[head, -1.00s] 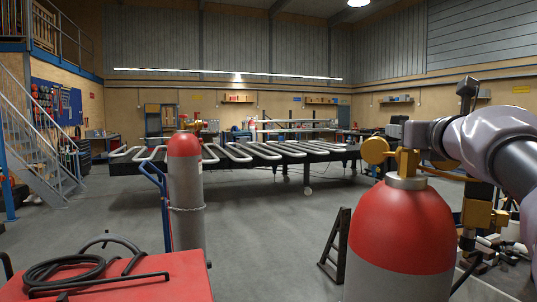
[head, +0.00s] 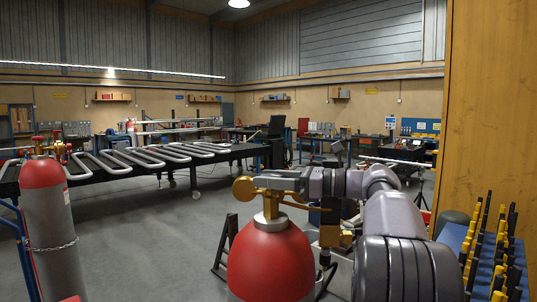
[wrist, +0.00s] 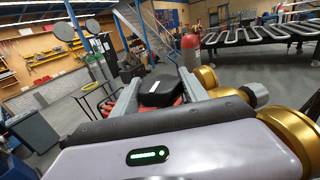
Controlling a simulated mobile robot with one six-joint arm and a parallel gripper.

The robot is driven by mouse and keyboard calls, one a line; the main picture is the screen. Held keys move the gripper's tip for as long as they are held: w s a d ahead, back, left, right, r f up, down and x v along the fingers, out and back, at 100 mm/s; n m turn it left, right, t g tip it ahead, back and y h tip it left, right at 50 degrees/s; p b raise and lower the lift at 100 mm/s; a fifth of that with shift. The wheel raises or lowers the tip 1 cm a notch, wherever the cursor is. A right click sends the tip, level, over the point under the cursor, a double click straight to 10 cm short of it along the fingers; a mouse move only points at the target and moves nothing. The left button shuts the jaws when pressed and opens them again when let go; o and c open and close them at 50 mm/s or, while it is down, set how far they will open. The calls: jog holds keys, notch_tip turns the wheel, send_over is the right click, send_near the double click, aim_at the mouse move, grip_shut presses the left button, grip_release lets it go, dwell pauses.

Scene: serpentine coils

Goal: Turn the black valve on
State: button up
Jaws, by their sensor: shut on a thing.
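A gas cylinder (head: 270,262) with a red shoulder stands upright in front of me in the head view. A brass valve body (head: 271,206) with a round brass part (head: 244,189) sits on its top. In the wrist view, my gripper (wrist: 160,88) has its two grey fingers on either side of the black valve (wrist: 161,91) and is shut on it. In the head view my gripper (head: 303,183) reaches the brass valve from the right; the black valve is hidden there. Brass round parts (wrist: 235,95) lie close to the right finger.
A second red-topped cylinder (head: 50,215) stands chained at the left. A long black table with silver coils (head: 140,160) runs behind. A wooden panel (head: 490,110) and a rack of yellow and black handles (head: 490,250) are close on the right. Grey floor (head: 170,240) between is clear.

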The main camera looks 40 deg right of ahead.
jog(key=n+g+y+p, duration=0.1)
jog(key=p, duration=0.3)
jog(key=r+n+g+y+p, duration=0.1)
jog(key=n+g+y+p, duration=0.1)
jog(key=p, duration=0.2)
jog(key=shift+y, duration=0.3)
jog(key=shift+f+n+g+y+p, duration=0.4)
jog(key=shift+g+p, duration=0.2)
jog(key=shift+p, duration=0.65)
jog(key=shift+a+f, duration=0.1)
jog(key=shift+f, duration=0.05)
jog(key=o, duration=1.4)
